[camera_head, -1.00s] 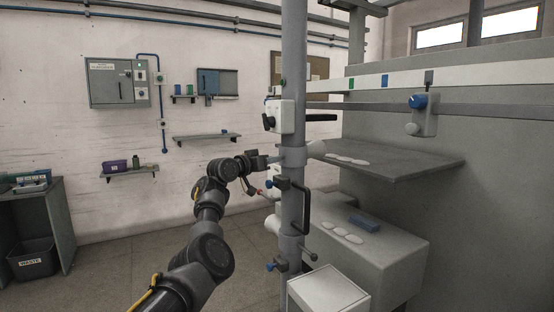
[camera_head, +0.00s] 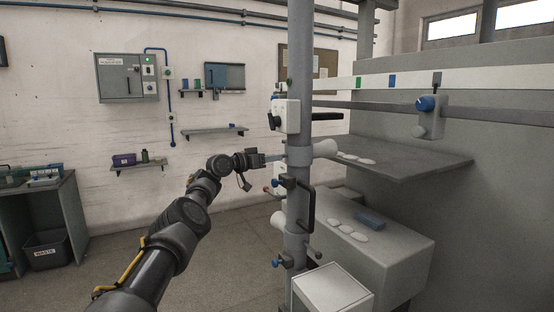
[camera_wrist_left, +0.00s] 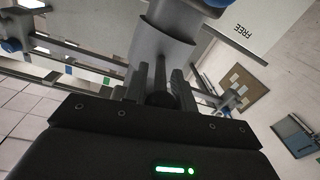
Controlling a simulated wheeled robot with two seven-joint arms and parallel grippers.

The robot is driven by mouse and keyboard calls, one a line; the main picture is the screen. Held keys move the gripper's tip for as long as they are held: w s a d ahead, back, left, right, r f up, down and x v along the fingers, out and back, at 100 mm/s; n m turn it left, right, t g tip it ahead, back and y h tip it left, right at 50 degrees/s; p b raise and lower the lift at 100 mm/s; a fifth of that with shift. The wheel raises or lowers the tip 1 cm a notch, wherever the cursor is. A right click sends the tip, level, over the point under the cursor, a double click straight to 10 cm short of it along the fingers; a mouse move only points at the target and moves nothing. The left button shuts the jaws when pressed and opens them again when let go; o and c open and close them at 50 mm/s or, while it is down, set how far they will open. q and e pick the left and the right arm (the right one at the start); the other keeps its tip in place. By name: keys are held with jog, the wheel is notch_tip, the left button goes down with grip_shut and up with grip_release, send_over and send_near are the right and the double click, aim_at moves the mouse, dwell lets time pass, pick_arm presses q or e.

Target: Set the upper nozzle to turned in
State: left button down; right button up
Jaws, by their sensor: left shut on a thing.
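The upper nozzle (camera_head: 325,148) is a pale, short tapered tube on the right side of the grey upright post (camera_head: 299,205), pointing right over the shelf-like plate. A grey collar (camera_head: 298,157) joins it to the post. My left gripper (camera_head: 275,158) is at the left side of this collar. In the left wrist view, my left gripper (camera_wrist_left: 160,88) is shut on a dark rod (camera_wrist_left: 160,70) that sticks out of a grey cylindrical part (camera_wrist_left: 158,45). The rod looks like the nozzle's lever; the fingers partly hide it. My right gripper is not in view.
A lower pale nozzle (camera_head: 278,219) points left from the post. A dark bracket handle (camera_head: 309,208) and a switch box (camera_head: 287,116) are also on the post. The grey plate (camera_head: 420,165) extends right. Open floor (camera_head: 225,255) lies left of the post.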

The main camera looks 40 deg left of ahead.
pick_arm(q)
jog(key=shift+a+r, duration=0.1)
jog(key=c, duration=1.5)
grip_release()
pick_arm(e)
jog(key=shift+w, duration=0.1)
pick_arm(q)
jog(key=shift+o, duration=0.2)
